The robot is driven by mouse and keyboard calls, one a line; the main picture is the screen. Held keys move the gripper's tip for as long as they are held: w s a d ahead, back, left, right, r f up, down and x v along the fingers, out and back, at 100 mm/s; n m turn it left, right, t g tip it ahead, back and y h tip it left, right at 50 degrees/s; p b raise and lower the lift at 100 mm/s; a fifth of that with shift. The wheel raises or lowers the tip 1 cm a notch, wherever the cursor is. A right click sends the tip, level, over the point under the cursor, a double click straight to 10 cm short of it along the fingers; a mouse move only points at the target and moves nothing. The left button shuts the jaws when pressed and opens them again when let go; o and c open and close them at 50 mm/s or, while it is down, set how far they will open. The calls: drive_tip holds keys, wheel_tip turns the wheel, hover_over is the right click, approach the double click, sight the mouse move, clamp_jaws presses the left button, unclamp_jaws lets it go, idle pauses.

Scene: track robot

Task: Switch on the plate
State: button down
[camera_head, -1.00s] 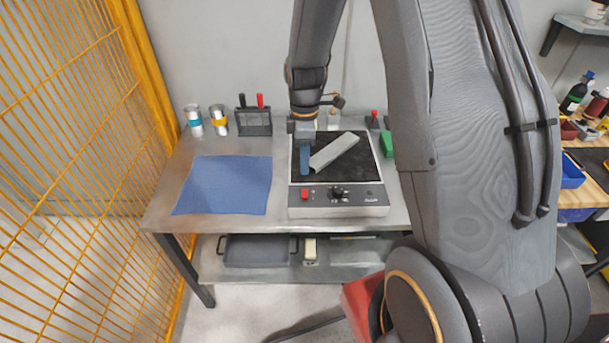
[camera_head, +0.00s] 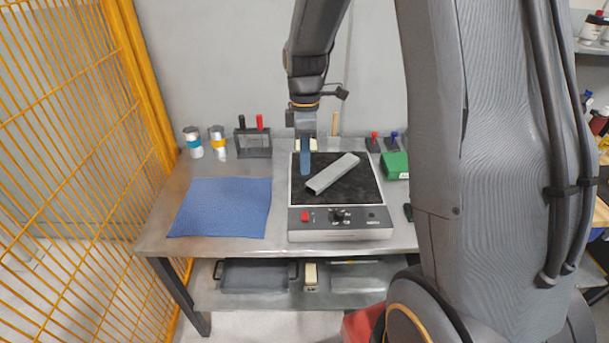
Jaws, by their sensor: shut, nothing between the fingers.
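The plate (camera_head: 366,198) is a hot plate with a black top and a silver front panel, on the metal table. Its front panel carries a red switch (camera_head: 305,216) at the left and a dark knob (camera_head: 340,215) in the middle. A grey metal bar (camera_head: 333,173) lies slantwise on the black top. My gripper (camera_head: 305,170), with blue fingers, is shut and empty. It points down over the left back part of the plate, left of the bar and behind the red switch. I cannot tell its height above the top or the switch's position.
A blue mat (camera_head: 222,207) lies on the table (camera_head: 160,225) left of the plate. Two cans (camera_head: 193,142), a tool holder (camera_head: 253,145) and a green box (camera_head: 395,165) stand along the back. A yellow mesh fence (camera_head: 75,150) runs along the left. A lower shelf (camera_head: 225,299) holds a dark tray (camera_head: 256,274).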

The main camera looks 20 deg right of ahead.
sight(305, 219)
drive_tip(key=b, duration=0.5)
drive_tip(key=shift+s+a+f, duration=0.1)
drive_tip(key=shift+s+f, duration=0.05)
drive_tip(key=shift+f, duration=0.1)
drive_tip(key=shift+s+b, duration=0.15)
drive_tip(key=shift+b, duration=0.5)
drive_tip(key=shift+s+a+r+b, duration=0.1)
drive_tip(key=shift+s+b, duration=0.2)
drive_tip(key=shift+b, duration=0.65)
drive_tip(key=shift+s+r, duration=0.1)
drive_tip(key=f+p, duration=0.1)
drive_tip(key=f, duration=0.3)
drive_tip(key=s+f, duration=0.1)
drive_tip(key=f, duration=0.4)
drive_tip(key=f+p, duration=0.1)
drive_tip(key=f, duration=0.4)
drive_tip(key=shift+s+a+p, duration=0.3)
drive_tip(key=shift+p, duration=0.05)
